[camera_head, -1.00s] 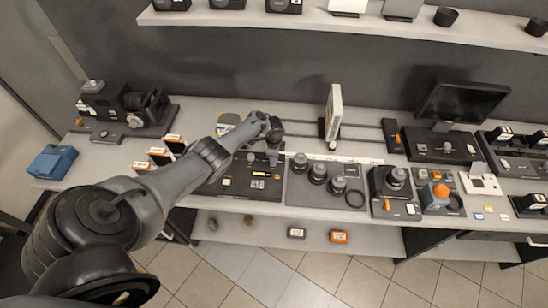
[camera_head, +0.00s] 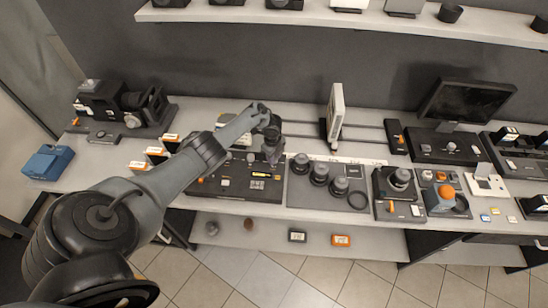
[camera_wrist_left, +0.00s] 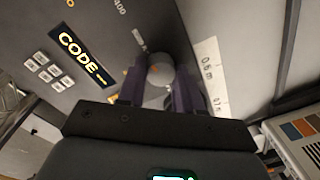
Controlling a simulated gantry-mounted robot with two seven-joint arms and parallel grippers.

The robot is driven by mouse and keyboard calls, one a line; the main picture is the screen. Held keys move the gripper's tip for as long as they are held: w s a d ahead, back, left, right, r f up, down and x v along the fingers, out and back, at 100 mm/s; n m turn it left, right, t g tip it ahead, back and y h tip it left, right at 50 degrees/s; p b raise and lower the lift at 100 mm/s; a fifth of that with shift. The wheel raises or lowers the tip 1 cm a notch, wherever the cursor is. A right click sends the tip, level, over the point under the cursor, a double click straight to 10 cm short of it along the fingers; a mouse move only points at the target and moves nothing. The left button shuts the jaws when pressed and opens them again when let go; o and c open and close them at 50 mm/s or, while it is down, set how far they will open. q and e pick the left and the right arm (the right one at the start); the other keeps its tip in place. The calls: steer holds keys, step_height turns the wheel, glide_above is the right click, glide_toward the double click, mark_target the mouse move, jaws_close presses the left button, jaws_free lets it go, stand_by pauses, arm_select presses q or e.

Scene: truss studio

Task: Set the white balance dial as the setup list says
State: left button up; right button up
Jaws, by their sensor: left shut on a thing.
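My left gripper (camera_head: 271,157) is at the right back part of a black control panel (camera_head: 215,189) on the bench. In the left wrist view its two dark fingers (camera_wrist_left: 160,88) are shut on a round grey dial (camera_wrist_left: 159,70), one finger on each side. An orange mark shows on the dial's left side. A lit display reading "CODE -" (camera_wrist_left: 82,60) and several pale keys (camera_wrist_left: 43,67) are left of it. The dial's label is too small or partly hidden to read. My right gripper is not in view.
A white upright panel (camera_head: 335,112) stands behind and right of my gripper. A tray with several dark round pieces (camera_head: 319,174) lies just right of the control panel. A black monitor (camera_head: 468,100) stands further right, and a blue box (camera_head: 48,162) sits at the far left.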

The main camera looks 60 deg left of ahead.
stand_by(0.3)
arm_select(q)
steer(key=o, duration=1)
steer(key=shift+o, duration=0.2)
steer(key=shift+r, duration=0.15)
steer(key=shift+r, duration=0.3)
step_height(320, 180, up, 10)
steer(key=p, duration=0.2)
steer(key=shift+s+p, duration=0.3)
steer(key=shift+p, duration=0.05)
steer(key=shift+d, duration=0.1)
